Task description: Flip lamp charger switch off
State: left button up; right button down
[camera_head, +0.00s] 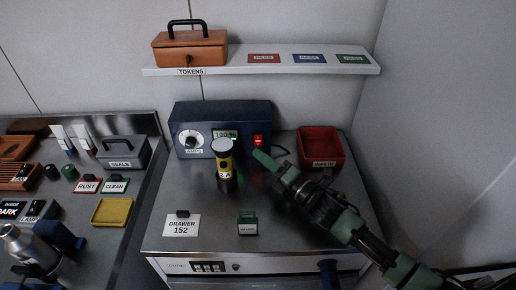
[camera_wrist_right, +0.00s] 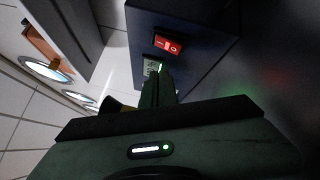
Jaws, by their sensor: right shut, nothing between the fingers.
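The dark blue lamp charger (camera_head: 188,112) stands at the back of the steel cabinet top, with a dial, a small display and a lit red rocker switch (camera_head: 258,141) on its front. The switch also shows in the wrist view (camera_wrist_right: 168,45), with its white markings readable. A yellow and black lamp (camera_head: 225,168) stands upright in front of the charger. My right gripper (camera_head: 260,156) is shut and empty, just below and in front of the switch; in the wrist view its fingertips (camera_wrist_right: 160,74) appear beside the display, apart from the switch. My left gripper is not in view.
A red bin (camera_head: 335,160) stands right of the charger. A shelf (camera_head: 230,66) with a brown box (camera_head: 190,50) hangs above. A cluttered bench lies left.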

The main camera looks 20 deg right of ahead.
jog(key=shift+w+d+f, duration=0.2)
jog(key=shift+w+f, duration=0.05)
jog(key=shift+w, duration=0.45)
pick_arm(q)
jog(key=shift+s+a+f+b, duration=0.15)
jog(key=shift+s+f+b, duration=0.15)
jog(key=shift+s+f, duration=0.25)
pick_arm(e)
jog(key=shift+w+d, duration=0.1)
jog(key=shift+w, duration=0.15)
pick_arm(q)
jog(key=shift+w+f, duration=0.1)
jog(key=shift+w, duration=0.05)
pick_arm(e)
jog(key=shift+w, duration=0.15)
dwell(0.6)
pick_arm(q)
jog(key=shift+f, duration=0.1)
pick_arm(e)
jog(key=shift+w+d, duration=0.1)
jog(key=shift+w, duration=0.15)
pick_arm(q)
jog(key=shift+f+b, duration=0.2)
jog(key=shift+b, duration=0.2)
pick_arm(e)
jog(key=shift+w+d+f, duration=0.1)
jog(key=shift+w, duration=0.25)
jog(key=shift+s, duration=0.1)
dwell(0.3)
